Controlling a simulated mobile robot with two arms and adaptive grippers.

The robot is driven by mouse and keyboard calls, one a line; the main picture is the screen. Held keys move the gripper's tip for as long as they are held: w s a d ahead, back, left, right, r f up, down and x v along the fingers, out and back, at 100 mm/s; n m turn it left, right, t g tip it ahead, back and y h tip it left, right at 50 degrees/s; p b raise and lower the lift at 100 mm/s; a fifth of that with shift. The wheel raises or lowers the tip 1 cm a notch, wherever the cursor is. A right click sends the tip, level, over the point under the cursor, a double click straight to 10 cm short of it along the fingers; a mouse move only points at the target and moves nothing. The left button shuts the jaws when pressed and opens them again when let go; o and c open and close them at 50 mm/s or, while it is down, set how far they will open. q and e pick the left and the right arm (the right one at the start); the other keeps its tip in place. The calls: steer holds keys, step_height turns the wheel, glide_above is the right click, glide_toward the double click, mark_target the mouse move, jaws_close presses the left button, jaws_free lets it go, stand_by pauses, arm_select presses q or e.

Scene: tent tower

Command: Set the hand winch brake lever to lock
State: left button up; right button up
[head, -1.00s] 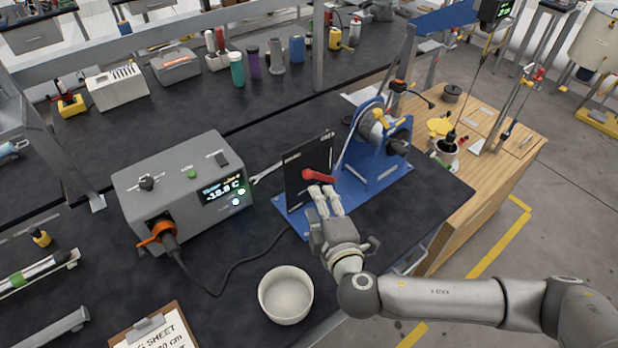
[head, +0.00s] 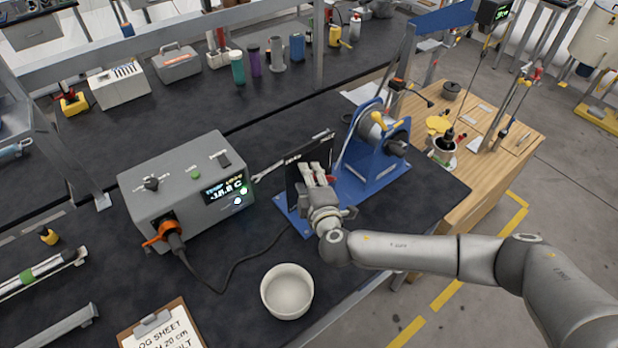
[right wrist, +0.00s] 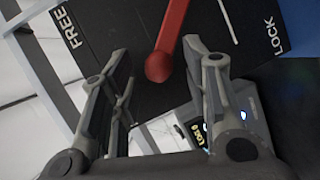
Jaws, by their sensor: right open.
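The hand winch (head: 378,140) has a blue frame on a blue base plate on the dark bench. Its upright black panel (head: 296,182) carries the red brake lever (head: 318,178), which my right gripper (head: 317,182) partly hides. In the right wrist view, the red lever (right wrist: 171,45) shows its rounded end between the two fingers of my right gripper (right wrist: 160,85). The fingers are open, with gaps on both sides of the lever. The panel reads FREE at the left and LOCK at the right; the lever lies between these words. My left gripper is not in view.
A grey control box (head: 186,190) with a lit display and a cable stands left of the winch. A white bowl (head: 287,291) and a clipboard (head: 160,328) lie at the front. A wrench (head: 268,170) lies behind the panel. A wooden table (head: 475,150) stands to the right.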

jaws_close()
stand_by(0.3)
steer(key=a+f+n+b, duration=0.1)
steer(key=f+b, duration=0.1)
steer(key=b, duration=0.2)
steer(key=s+f+n+t+b, duration=0.1)
steer(key=f+n+b, duration=0.1)
steer(key=b, duration=0.2)
steer(key=s+a+f+n+t+b, duration=0.1)
steer(key=f+b, duration=0.1)
steer(key=b, duration=0.2)
steer(key=shift+a+h, duration=0.3)
steer(key=shift+a, duration=0.05)
steer(key=shift+w, duration=0.1)
